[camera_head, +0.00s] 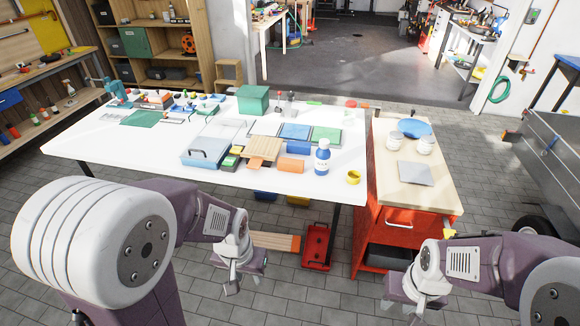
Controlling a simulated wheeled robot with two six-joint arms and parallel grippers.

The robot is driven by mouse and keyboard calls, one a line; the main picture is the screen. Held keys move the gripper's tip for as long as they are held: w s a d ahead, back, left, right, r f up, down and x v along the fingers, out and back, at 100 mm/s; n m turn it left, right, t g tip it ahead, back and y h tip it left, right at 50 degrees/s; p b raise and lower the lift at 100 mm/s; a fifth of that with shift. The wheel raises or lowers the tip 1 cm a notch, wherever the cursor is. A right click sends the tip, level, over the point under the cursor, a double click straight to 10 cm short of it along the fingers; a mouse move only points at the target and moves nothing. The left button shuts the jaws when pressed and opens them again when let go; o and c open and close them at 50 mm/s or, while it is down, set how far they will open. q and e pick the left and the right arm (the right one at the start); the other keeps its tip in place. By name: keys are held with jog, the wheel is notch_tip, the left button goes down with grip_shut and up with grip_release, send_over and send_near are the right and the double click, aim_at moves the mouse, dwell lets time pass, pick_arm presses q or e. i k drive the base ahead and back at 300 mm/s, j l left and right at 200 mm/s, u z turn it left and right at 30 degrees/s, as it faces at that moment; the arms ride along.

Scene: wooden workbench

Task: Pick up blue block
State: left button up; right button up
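A small blue block (298,147) sits on the white table (90,150), behind an orange block (290,164) and left of a blue-and-white bottle (322,157). My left gripper (240,280) hangs low in front of the table, well below and left of the block and apart from it. My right gripper (412,303) hangs low at the bottom right, in front of the red cabinet. Neither gripper touches a table object. The fingers are small and partly hidden, so I cannot tell whether they are open or shut.
A blue tray (199,159), wooden boards (262,150), flat blue and green panels (326,135) and a yellow ring (353,177) lie near the block. A red cabinet (372,229) with a wooden top stands right of the table. The table's front left is clear.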

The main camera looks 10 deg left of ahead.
aim_at(296, 147)
jog(key=i+l+u, duration=0.25)
jog(key=i+u, duration=0.15)
jog(key=i+l+u, duration=0.7)
jog(key=l+u, duration=0.15)
jog(key=i+l+u, duration=0.25)
jog(key=l+u, duration=0.15)
jog(key=l, duration=0.15)
jog(key=i+j, duration=0.35)
jog(key=j, duration=0.15)
